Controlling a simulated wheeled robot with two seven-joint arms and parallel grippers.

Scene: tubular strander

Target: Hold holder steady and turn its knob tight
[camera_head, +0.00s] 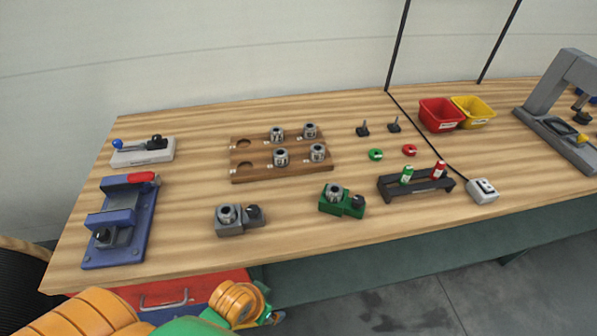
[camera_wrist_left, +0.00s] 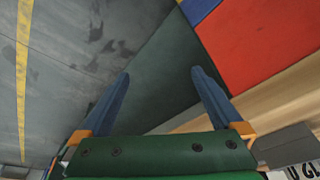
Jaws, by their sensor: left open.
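A grey holder (camera_head: 240,222) stands near the table's front edge, with a metal ring piece on its left and a black knob (camera_head: 254,212) on its right. A similar green holder (camera_head: 341,205) stands to its right, also with a metal ring piece and a black knob (camera_head: 357,201). Which holder is meant is not clear. My left gripper shows in the left wrist view (camera_wrist_left: 163,88); its blue fingers are spread with nothing between them. It is below and in front of the table, apart from both holders. My right gripper is not in view.
The wooden table (camera_head: 190,221) also carries a blue clamp fixture (camera_head: 125,225), a wooden rack (camera_head: 245,172) with ring pieces, a black stand (camera_head: 416,188) with green and red cylinders, a grey press (camera_head: 562,95) and red and yellow bins (camera_head: 440,115). A red drawer front (camera_head: 205,290) is below the edge.

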